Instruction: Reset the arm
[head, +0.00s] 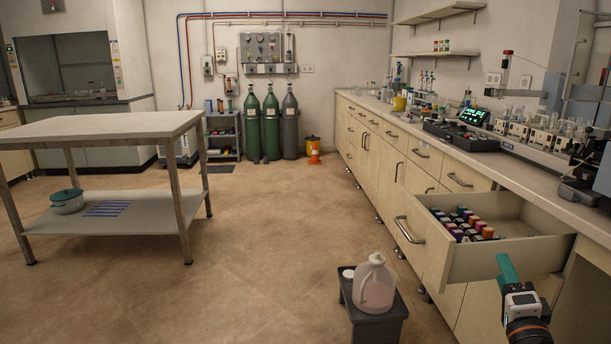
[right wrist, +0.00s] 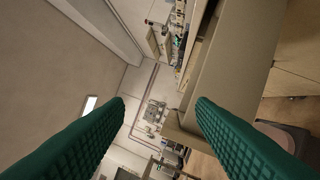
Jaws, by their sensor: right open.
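My right gripper (head: 508,272) shows at the lower right of the head view, just in front of the open drawer (head: 505,262). In the right wrist view its two green fingers (right wrist: 160,112) stand wide apart with nothing held between them. A pale edge shows beyond the right-hand finger; I cannot tell whether they touch. The drawer is pulled out from the bench and holds several small bottles with coloured caps (head: 465,222). My left gripper is not in view.
A jug of pinkish liquid (head: 374,285) stands on a dark stool (head: 373,325) left of the drawer. The long bench (head: 425,135) carries instruments and glassware. A table (head: 105,125) stands at left, gas cylinders (head: 271,125) at the back. The middle floor is clear.

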